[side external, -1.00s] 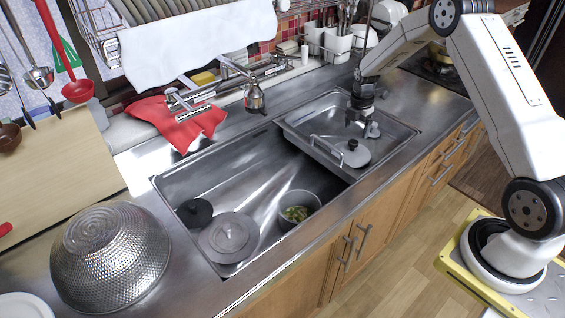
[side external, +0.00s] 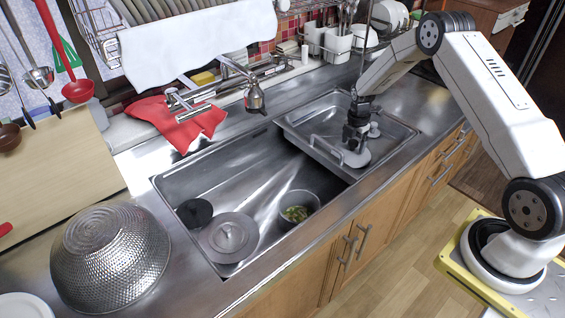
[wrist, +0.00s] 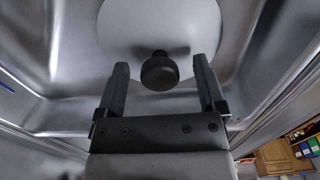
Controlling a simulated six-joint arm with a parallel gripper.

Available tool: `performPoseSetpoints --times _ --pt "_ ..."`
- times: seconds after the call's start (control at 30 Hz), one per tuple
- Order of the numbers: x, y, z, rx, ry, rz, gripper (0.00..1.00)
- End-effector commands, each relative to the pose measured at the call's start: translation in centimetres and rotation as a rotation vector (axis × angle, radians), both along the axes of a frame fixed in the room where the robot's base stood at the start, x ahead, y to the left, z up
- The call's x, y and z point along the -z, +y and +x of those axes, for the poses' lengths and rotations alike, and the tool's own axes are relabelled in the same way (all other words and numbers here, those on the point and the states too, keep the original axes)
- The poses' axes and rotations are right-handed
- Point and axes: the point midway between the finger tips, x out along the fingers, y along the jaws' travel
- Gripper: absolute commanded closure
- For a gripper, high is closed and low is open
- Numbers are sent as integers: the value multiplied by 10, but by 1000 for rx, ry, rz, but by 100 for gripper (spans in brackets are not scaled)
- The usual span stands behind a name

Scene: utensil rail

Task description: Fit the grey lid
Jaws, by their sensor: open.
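A round light grey lid (side external: 359,160) lies flat in the shallow steel tray at the right end of the sink. It also shows in the wrist view (wrist: 160,25), with a black knob (wrist: 159,72) on top. My gripper (side external: 354,146) is over the lid, pointing down. In the wrist view my gripper (wrist: 160,74) is open, with one finger on each side of the knob and visible gaps between. An open grey pot (side external: 298,207) with green food inside stands in the main basin.
Another round grey piece with a knob (side external: 229,237) and a black round object (side external: 195,212) sit in the left of the basin. The tray (side external: 398,130) has raised walls and a handle. A faucet (side external: 253,97) overhangs the basin; a steel colander (side external: 110,255) stands left.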

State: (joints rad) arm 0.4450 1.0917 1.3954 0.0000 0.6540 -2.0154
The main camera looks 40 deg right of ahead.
Motion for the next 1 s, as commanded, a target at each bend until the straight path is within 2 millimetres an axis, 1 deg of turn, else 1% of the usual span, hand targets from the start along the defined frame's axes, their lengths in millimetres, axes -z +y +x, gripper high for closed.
performPoseSetpoints --times 0.1,0.53,0.57,0.6,0.67,0.7,0.77,0.8,0.83,1.0 --pt "3 0 0 0 0 0 11" --pt "2 0 0 0 0 0 11" --pt "2 0 0 0 0 0 14" --pt "2 0 0 0 0 0 27" --pt "2 0 0 0 0 0 46" --pt "2 0 0 0 0 0 59" --pt "2 0 0 0 0 0 78" --pt "2 0 0 0 0 0 91" --pt "2 0 0 0 0 0 100" --pt "2 0 0 0 0 0 100"
